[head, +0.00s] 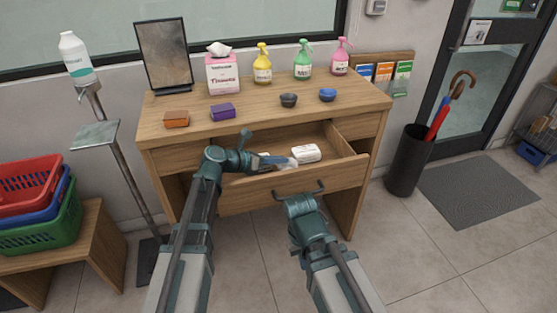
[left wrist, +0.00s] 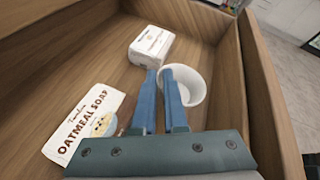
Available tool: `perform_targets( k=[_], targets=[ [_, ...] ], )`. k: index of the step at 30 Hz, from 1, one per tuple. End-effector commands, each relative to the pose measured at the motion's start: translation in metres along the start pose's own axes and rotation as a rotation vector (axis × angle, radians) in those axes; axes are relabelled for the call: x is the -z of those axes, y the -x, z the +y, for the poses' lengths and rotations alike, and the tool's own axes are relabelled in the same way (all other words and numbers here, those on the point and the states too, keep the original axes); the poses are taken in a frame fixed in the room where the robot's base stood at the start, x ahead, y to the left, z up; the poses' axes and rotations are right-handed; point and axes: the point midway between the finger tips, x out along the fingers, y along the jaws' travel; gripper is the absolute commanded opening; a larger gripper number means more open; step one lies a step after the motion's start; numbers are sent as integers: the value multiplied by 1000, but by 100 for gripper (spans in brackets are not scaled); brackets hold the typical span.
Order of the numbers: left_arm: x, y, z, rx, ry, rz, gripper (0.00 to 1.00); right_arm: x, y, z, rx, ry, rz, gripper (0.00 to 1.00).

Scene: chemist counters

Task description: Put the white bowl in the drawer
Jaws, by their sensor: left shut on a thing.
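The white bowl (left wrist: 192,84) is inside the open drawer (head: 330,173), near one wall, in the left wrist view. My left gripper (left wrist: 161,76) reaches down into the drawer and is shut on the bowl's near rim, one finger overlapping the bowl. In the head view my left gripper (head: 284,162) is low in the drawer behind its front panel, and the bowl is mostly hidden there. My right gripper (head: 301,198) is at the drawer's front handle; its fingers are too unclear to tell open from shut.
A wrapped white soap (left wrist: 151,46) and an oatmeal soap box (left wrist: 84,122) lie in the drawer. On the counter (head: 265,110) are a dark bowl (head: 289,100), a blue bowl (head: 327,95), spray bottles, a tissue box (head: 223,74) and soap bars. Part of the drawer floor is clear.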

Motion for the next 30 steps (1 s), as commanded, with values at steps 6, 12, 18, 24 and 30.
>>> perform_targets(
  k=[6,12,18,24,30],
  targets=[
    [1,-1,0,0,0,0,20,0,-2,0,0,0,0,0],
    [1,-1,0,0,0,0,40,0,-2,0,0,0,0,0],
    [0,0,0,0,0,0,40,0,-1,0,0,0,0,0],
    [-16,7,-5,0,0,0,40,-1,18,2,0,0,0,0],
    [-12,55,-5,-4,2,-1,40,-2,33,3,0,0,0,0]
  ],
)
